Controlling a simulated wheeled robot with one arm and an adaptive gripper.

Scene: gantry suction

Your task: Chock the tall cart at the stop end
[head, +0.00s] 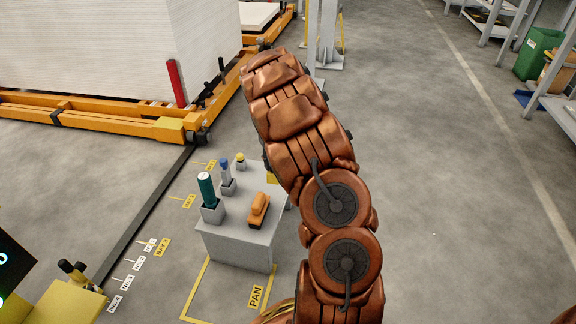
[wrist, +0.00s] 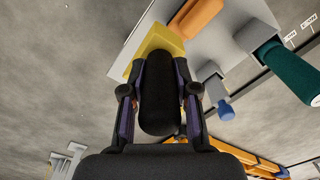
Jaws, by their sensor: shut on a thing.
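The tall cart is an orange frame (head: 90,113) carrying a high white stack (head: 95,45), at upper left in the head view. A red post (head: 176,83) stands at its near corner. In the wrist view my gripper (wrist: 158,85) is shut on the black handle (wrist: 158,105) of a yellow block (wrist: 153,45), which looks like the chock. The block overlaps the edge of a grey stand (head: 238,240); I cannot tell whether it touches it. In the head view my arm hides my gripper, and only a bit of yellow (head: 271,178) shows beside it.
The stand bears a green cylinder (head: 207,190), a blue-topped piece (head: 225,170), a small yellow-topped piece (head: 240,160) and an orange piece (head: 258,208). A dark floor rail (head: 145,215) runs past labelled marks to a yellow unit (head: 65,300).

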